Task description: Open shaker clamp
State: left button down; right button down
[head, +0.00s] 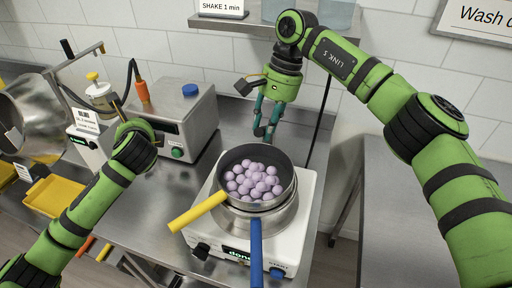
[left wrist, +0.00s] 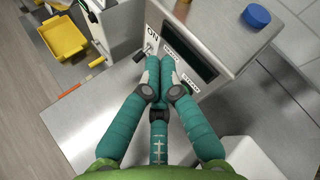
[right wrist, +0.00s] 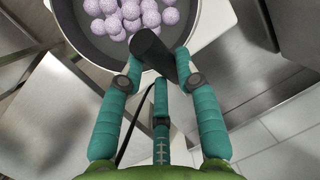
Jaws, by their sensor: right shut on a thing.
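The white shaker (head: 287,237) has a display reading "done" and carries a dark-rimmed pan (head: 268,204) of purple balls, stacked on a metal pot. A yellow handle (head: 198,212) and a blue handle (head: 256,255) stick out in front. My right gripper (head: 265,132) is at the far side of the pan, its fingers closed around a black handle (right wrist: 151,48), which looks like the clamp lever and is mostly hidden in the head view. My left gripper (left wrist: 166,66) is shut and empty in front of the grey box's panel, close to its switch; contact is unclear.
The grey box (head: 187,113) with a blue knob stands left of the shaker. A yellow tray (head: 53,196) and a tilted metal drum (head: 35,112) are at the left. The steel table at the right (head: 385,235) is clear, with a gap before it.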

jog(key=shift+f, duration=0.15)
pick_arm(q)
jog(key=s+d+r+m+h, duration=0.2)
jog(key=s+d+m+h, duration=0.4)
jog(key=s+d+m, duration=0.55)
jog(key=s+d+r+m+h, duration=0.2)
jog(key=s+d+m+h, duration=0.45)
jog(key=d, duration=0.85)
jog(key=shift+m+y, duration=0.5)
jog(key=shift+y, duration=0.25)
jog(key=x, duration=0.8)
jog(key=shift+w+d+f, duration=0.2)
jog(key=shift+d+f, duration=0.05)
jog(key=shift+f, duration=0.05)
